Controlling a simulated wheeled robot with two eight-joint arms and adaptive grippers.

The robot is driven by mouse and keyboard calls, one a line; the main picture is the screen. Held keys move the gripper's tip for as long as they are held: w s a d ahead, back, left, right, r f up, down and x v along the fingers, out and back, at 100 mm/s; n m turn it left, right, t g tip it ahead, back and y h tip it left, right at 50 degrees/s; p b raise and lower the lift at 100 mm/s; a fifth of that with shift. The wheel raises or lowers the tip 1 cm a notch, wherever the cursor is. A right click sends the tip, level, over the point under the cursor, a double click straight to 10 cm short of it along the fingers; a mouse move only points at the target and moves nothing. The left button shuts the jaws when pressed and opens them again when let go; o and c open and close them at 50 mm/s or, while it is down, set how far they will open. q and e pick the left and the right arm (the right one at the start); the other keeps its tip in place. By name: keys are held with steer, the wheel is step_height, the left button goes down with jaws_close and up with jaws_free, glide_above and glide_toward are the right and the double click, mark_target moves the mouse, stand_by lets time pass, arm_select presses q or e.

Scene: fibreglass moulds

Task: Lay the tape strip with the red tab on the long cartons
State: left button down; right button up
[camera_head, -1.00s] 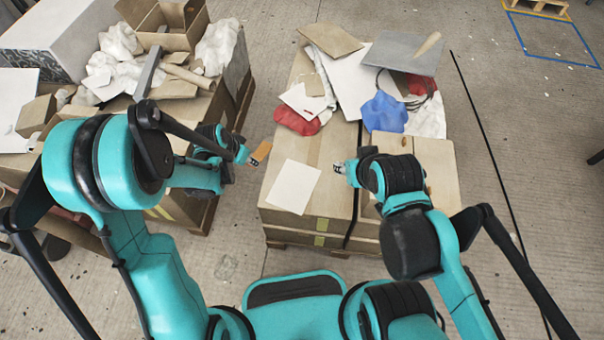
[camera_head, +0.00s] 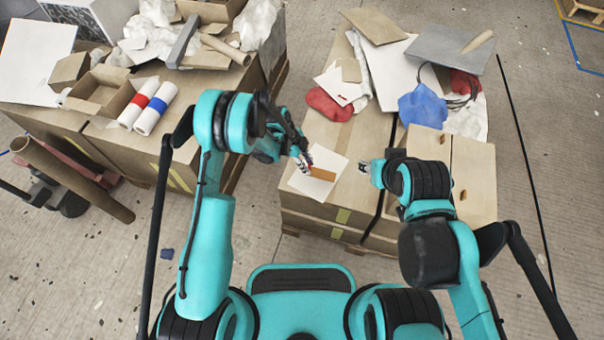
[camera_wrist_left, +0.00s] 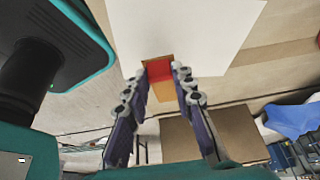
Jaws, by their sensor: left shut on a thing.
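The tape strip (camera_head: 325,174) is a short orange-brown piece with a red tab at one end. My left gripper (camera_head: 304,164) is shut on it at the red-tab end.
Red cloth (camera_head: 327,104), blue cloth (camera_head: 422,106), and boards (camera_head: 445,47) crowd the far end of the cartons. A dark strap crosses them. On the left stack lie white rolls with red (camera_head: 133,110) and blue (camera_head: 155,107) bands, an open box and scraps.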

arm_select(q)
steer(key=a+f, duration=0.1)
steer(key=a, duration=0.1)
steer(key=shift+s+a+f+b, duration=0.1)
steer(key=shift+a+f+b, duration=0.25)
steer(key=shift+a, duration=0.05)
step_height(320, 180, down, 4)
steer(key=shift+f+b, duration=0.1)
steer(key=shift+b, duration=0.95)
steer(key=c, duration=1.3)
jaws_free()
